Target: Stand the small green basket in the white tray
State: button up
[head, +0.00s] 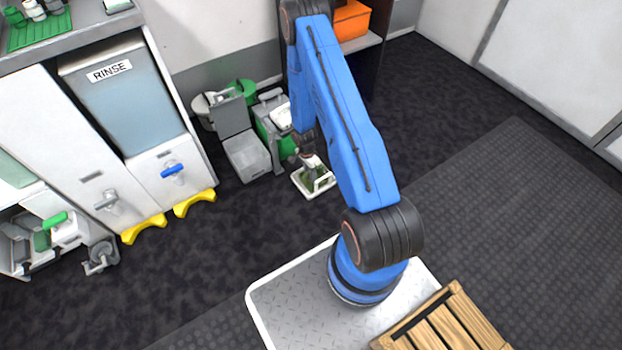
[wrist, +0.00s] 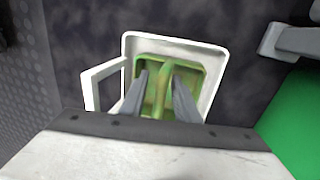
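The white tray (wrist: 212,60) with a loop handle on its left side lies on the dark floor in the wrist view. It also shows in the head view (head: 328,187), below my gripper. The small green basket (wrist: 200,72) sits inside the tray's rim and looks upright, its handle bar running across its middle. My gripper (wrist: 161,75) is over the basket with its two grey fingers apart, one on each side of the handle bar. Green shows between the bar and the fingers, so they do not appear to grip it. The basket's near side is partly hidden by the fingers and gripper body.
Grey and green equipment (head: 247,150) stands on the floor just left of the tray. A white cabinet with a RINSE tank (head: 125,100) and yellow feet (head: 195,203) is further left. Dark floor is clear to the right. A wooden crate (head: 445,322) is at the bottom right.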

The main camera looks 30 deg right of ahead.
jog(key=w+a+r+n+t, duration=0.1)
jog(key=w+r+n, duration=0.1)
jog(key=r, duration=1.4)
jog(key=w+a+r+n+t, duration=0.1)
jog(key=w+a+r+n, duration=0.1)
jog(key=r, duration=1.4)
jog(key=s+a+r+n+t, duration=0.1)
jog(key=s+a+r+n, duration=0.15)
jog(key=r, duration=0.65)
jog(key=s+a+r+n, duration=0.1)
jog(key=s+r, duration=0.2)
jog(key=r, duration=0.7)
jog(key=s+a+r+n+t, duration=0.2)
jog(key=s+a+r+n, duration=0.2)
jog(key=s+r, duration=0.8)
jog(key=s+a+r+n+t, duration=0.1)
jog(key=s+r+n, duration=0.1)
jog(key=s, duration=0.6)
jog(key=s+a+r+n+t, duration=0.1)
jog(key=s+a+r+n, duration=0.1)
jog(key=s, duration=0.6)
notch_tip(320, 180, up, 3)
jog(key=shift+f+n, duration=0.15)
jog(key=shift+n, duration=0.7)
